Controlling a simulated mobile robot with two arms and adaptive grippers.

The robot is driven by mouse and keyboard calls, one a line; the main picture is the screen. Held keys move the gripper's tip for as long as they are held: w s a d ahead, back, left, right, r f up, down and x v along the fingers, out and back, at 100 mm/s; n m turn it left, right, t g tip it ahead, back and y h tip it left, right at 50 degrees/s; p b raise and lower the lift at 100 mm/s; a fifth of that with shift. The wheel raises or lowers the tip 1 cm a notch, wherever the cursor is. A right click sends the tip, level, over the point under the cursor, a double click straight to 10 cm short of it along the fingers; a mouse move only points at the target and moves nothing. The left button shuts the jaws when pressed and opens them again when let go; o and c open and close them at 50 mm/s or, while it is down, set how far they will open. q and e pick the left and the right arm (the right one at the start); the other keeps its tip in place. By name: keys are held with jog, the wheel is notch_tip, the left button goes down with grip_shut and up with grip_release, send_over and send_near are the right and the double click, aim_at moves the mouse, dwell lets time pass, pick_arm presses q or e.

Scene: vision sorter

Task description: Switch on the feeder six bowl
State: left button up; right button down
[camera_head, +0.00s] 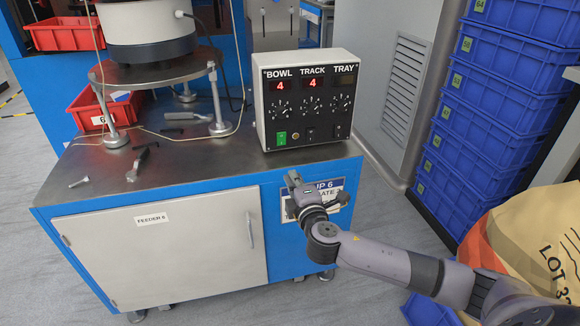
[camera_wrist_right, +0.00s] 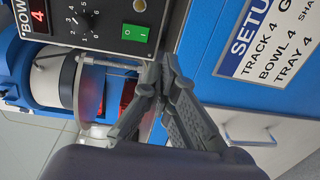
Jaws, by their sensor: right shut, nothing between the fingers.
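The control box (camera_head: 305,100) stands on the feeder cabinet, with columns marked BOWL, TRACK and TRAY. The BOWL and TRACK displays each show a red 4; the TRAY display is dark. The green rocker switch (camera_head: 281,138) sits below the BOWL dial; it also shows in the right wrist view (camera_wrist_right: 135,33). The feeder bowl (camera_head: 148,25) stands on a round plate at the left. My right gripper (camera_head: 293,178) is shut and empty, in front of the cabinet edge, below the box. In the wrist view its fingertips (camera_wrist_right: 164,62) are apart from the switch. My left gripper is out of view.
The cabinet top (camera_head: 190,155) holds loose tools at the left and a red bin (camera_head: 95,108). A setup sheet (camera_wrist_right: 270,40) is on the cabinet front. Blue crates (camera_head: 490,110) are stacked at the right, near a sack (camera_head: 540,235). Floor is free before the cabinet.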

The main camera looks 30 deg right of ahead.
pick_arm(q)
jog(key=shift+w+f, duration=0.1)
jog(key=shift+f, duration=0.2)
pick_arm(e)
jog(key=shift+f+v, duration=0.25)
jog(key=shift+v, duration=0.9)
